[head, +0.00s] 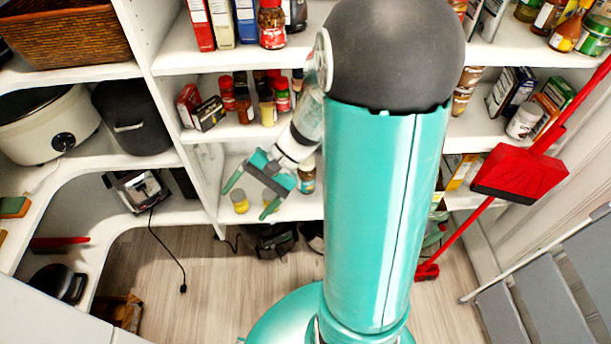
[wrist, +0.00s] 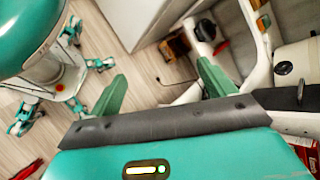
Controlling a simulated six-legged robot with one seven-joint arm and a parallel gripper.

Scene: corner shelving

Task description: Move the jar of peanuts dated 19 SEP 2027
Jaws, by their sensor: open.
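My gripper (head: 250,196) is open and empty in front of the lower middle shelf in the head view. A small jar with yellow contents or label (head: 240,205) shows on the lower shelf, between the fingertips in the picture; I cannot tell the depth gap. A brown jar with a blue label (head: 307,178) stands right of the gripper, partly hidden. No date is readable, so I cannot tell which jar is the peanuts dated 19 SEP 2027.
Shelves above hold a red-lidded jar (head: 271,26), boxes and spice bottles. My arm hides the middle shelving.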

